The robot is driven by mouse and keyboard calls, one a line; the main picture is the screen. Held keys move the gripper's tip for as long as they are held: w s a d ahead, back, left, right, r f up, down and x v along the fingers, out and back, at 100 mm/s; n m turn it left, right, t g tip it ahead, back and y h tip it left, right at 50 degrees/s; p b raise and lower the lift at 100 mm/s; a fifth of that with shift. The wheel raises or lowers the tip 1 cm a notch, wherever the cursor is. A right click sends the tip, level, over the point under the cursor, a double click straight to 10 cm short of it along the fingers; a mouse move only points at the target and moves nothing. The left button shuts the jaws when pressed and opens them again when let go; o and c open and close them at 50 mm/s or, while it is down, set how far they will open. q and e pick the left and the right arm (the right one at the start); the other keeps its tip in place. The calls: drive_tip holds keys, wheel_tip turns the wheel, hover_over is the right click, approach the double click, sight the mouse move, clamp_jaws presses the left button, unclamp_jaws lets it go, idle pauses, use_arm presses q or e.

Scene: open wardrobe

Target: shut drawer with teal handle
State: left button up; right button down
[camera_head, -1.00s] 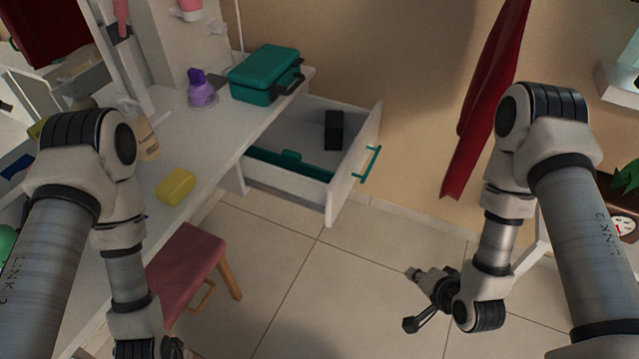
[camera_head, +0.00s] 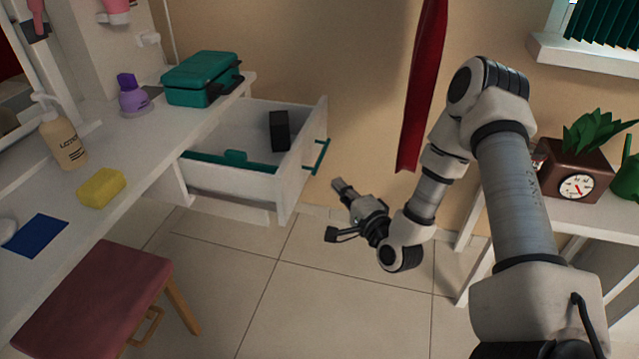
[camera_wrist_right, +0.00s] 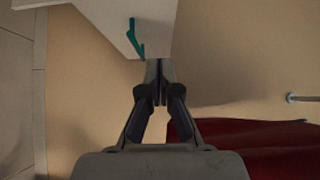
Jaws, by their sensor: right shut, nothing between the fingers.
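The white drawer (camera_head: 292,170) with the teal handle (camera_head: 317,157) stands pulled out from the white dressing table. A black box (camera_head: 279,131) and a teal item (camera_head: 236,160) lie inside it. My right gripper (camera_head: 336,208) is right of the drawer front, below the handle in the head view, apart from it and empty. In the right wrist view the shut fingers (camera_wrist_right: 158,70) point toward the drawer front (camera_wrist_right: 158,22), with the teal handle (camera_wrist_right: 135,38) just beyond and left of the fingertips. My left gripper is out of view.
A teal case (camera_head: 200,80), purple bottle (camera_head: 132,95), lotion bottle (camera_head: 62,138) and yellow sponge (camera_head: 101,188) stand on the tabletop. A red stool (camera_head: 90,295) is in front. A red cloth (camera_head: 422,90) hangs behind my right arm. A side table holds a clock planter (camera_head: 577,187).

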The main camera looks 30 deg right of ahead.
drive_tip(key=b, duration=0.1)
approach(298, 157)
drive_tip(key=w+d, duration=0.3)
drive_tip(key=d, duration=0.1)
drive_tip(key=w+a, duration=0.2)
drive_tip(key=shift+w+a+f+b, duration=0.1)
drive_tip(key=shift+w+a+b, duration=0.05)
drive_tip(key=shift+w+b, duration=0.25)
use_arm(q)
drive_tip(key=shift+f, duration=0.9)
use_arm(e)
drive_tip(key=shift+w+a, duration=0.3)
drive_tip(key=shift+w, duration=0.05)
drive_tip(key=shift+a, duration=0.1)
